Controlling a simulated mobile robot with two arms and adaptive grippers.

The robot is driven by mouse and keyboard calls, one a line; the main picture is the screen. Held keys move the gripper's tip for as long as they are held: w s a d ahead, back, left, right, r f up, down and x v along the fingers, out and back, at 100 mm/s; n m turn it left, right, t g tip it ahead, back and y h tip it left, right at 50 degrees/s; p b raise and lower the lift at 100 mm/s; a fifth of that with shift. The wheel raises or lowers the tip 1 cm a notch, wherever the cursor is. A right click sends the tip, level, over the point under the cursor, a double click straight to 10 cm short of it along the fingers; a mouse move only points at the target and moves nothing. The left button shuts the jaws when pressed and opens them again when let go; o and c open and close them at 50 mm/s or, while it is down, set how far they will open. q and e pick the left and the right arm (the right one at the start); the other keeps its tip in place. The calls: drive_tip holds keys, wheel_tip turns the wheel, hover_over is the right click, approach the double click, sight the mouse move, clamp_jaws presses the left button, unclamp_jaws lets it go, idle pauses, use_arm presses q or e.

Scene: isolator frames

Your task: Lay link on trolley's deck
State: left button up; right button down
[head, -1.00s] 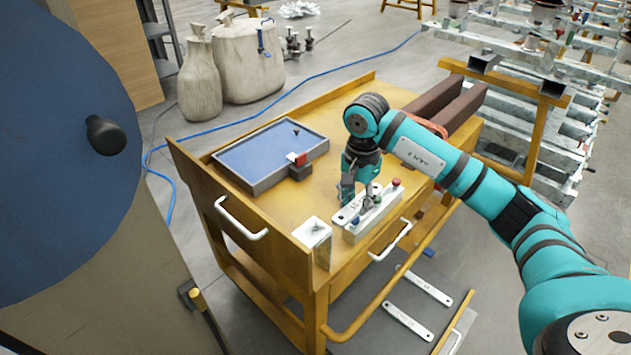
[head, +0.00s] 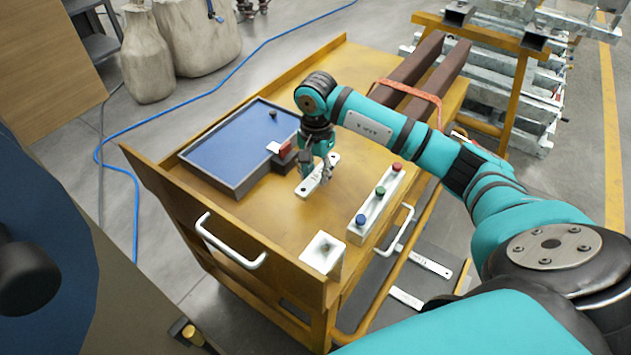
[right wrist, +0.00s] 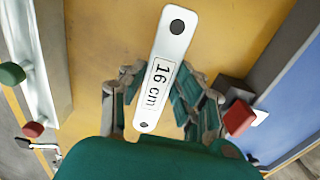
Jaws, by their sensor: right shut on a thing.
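The link (head: 305,189) is a flat white bar with a hole near each end; in the right wrist view the link (right wrist: 173,48) reads "16 cm". My right gripper (head: 319,172) points down over the trolley and is shut on the link. The link is at or just above the yellow deck (head: 285,222), between the blue tray and the button box; I cannot tell if it touches. In the right wrist view my right gripper's fingers (right wrist: 165,105) flank the link, with deck behind it. My left gripper is not in view.
On the deck are a blue-bottomed tray (head: 235,150) with a red-tipped piece at its edge, a button box (head: 376,208), a white block (head: 322,252) and brown beams (head: 410,68). Other white bars (head: 430,263) lie lower, beside the trolley. Bare deck shows around the link.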

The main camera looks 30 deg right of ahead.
sight(316, 176)
wheel_tip(316, 176, down, 3)
drive_tip(key=shift+f, duration=0.2)
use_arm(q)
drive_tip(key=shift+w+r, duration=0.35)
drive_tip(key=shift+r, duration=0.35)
use_arm(e)
drive_tip(key=c, duration=1)
unclamp_jaws()
drive_tip(key=shift+f, duration=0.1)
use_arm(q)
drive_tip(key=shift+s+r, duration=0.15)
use_arm(e)
drive_tip(key=shift+o, duration=0.2)
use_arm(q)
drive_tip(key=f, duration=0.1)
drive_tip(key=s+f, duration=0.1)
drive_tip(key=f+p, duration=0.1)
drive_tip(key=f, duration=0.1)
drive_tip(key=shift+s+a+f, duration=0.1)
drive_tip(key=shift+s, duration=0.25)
use_arm(e)
wheel_tip(316, 176, up, 12)
drive_tip(key=shift+r, duration=0.1)
